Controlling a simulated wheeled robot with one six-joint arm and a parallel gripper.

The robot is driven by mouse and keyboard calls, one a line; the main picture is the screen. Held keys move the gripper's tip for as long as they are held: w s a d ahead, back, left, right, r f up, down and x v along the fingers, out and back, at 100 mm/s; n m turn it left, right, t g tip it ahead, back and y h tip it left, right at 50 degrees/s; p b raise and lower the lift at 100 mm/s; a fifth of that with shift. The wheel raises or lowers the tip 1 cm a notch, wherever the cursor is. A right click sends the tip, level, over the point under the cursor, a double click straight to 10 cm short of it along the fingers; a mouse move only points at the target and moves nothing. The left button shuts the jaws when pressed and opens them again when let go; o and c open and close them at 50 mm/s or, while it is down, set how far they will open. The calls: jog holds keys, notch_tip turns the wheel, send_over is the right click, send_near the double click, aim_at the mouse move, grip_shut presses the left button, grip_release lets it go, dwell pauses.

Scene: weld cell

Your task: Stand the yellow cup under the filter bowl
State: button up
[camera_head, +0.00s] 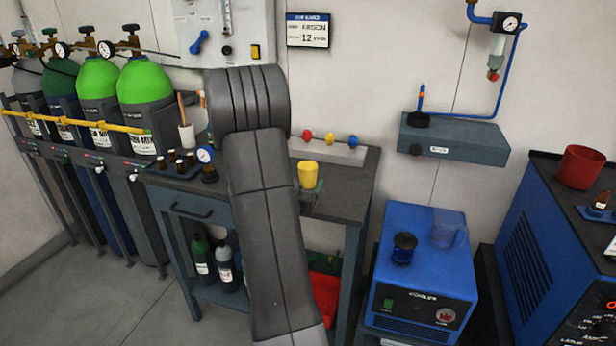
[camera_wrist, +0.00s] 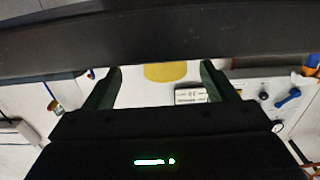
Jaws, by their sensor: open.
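The yellow cup (camera_head: 308,174) shows upright at the right of my arm in the head view, over the front right of the dark bench. In the wrist view the yellow cup (camera_wrist: 165,72) lies between my fingertips, partly cut off by a dark band. My gripper (camera_wrist: 162,78) is open, with one finger on each side of the cup and visible gaps. In the head view my arm hides most of the gripper. The clear filter bowl (camera_head: 497,45) hangs on the wall at the upper right, below a gauge, with a reddish drain at its bottom.
A grey wall shelf (camera_head: 455,137) sits below the filter bowl, with a dark fitting at its left end and clear room at its right. The bench (camera_head: 345,205) carries bottles and coloured knobs. A blue machine (camera_head: 425,270) and gas cylinders (camera_head: 146,95) stand around.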

aim_at(305, 176)
jog(key=x, duration=0.5)
jog(key=shift+a+r+p, duration=0.25)
jog(key=shift+p, duration=0.15)
jog(key=c, duration=1.1)
